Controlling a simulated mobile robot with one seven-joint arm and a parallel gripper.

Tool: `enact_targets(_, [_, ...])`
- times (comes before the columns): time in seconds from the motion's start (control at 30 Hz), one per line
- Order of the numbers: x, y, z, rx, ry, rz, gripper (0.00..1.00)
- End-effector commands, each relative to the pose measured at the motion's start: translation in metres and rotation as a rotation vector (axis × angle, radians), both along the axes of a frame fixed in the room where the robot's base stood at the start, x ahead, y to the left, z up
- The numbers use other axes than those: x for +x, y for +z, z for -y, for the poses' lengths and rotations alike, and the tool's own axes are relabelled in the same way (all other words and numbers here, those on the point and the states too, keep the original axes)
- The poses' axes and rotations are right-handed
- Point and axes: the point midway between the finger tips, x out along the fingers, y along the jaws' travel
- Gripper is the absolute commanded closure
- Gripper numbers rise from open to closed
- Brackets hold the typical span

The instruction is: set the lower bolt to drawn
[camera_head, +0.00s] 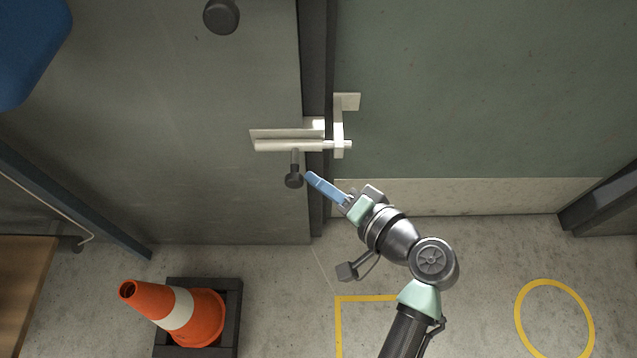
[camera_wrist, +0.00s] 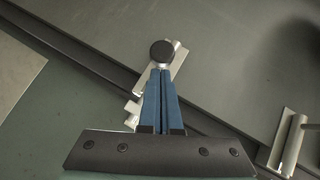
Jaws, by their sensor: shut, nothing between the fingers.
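The lower bolt (camera_head: 288,145) is a pale metal bar on a plate on the grey door panel. Its rod reaches right across the dark door edge into the pale upright keeper (camera_head: 339,126). A dark round-ended handle (camera_head: 294,181) hangs down from the bolt. My gripper (camera_head: 309,177) has blue fingers, shut and empty, with the tips just right of the handle. In the wrist view the black handle end (camera_wrist: 162,51) sits right at the tips of my gripper (camera_wrist: 160,74). I cannot tell whether they touch. The fingers and palm hide part of the bolt there.
A dark round knob (camera_head: 221,16) is higher on the door. An orange cone (camera_head: 180,307) on a dark base stands on the floor at lower left. A second pale metal fitting (camera_wrist: 286,143) shows at the right of the wrist view. Yellow floor markings (camera_head: 556,283) lie at right.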

Motion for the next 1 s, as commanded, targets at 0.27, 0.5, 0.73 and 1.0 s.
enact_targets(0.27, [0.000, -0.001, -0.002, 0.000, 0.000, 0.000, 1.00])
enact_targets(0.5, [-0.001, 0.003, -0.022, 0.001, 0.006, -0.004, 1.00])
enact_targets(0.73, [-0.001, 0.001, -0.057, 0.001, 0.005, -0.002, 1.00])
enact_targets(1.0, [-0.001, -0.001, -0.060, 0.001, 0.005, -0.002, 1.00])
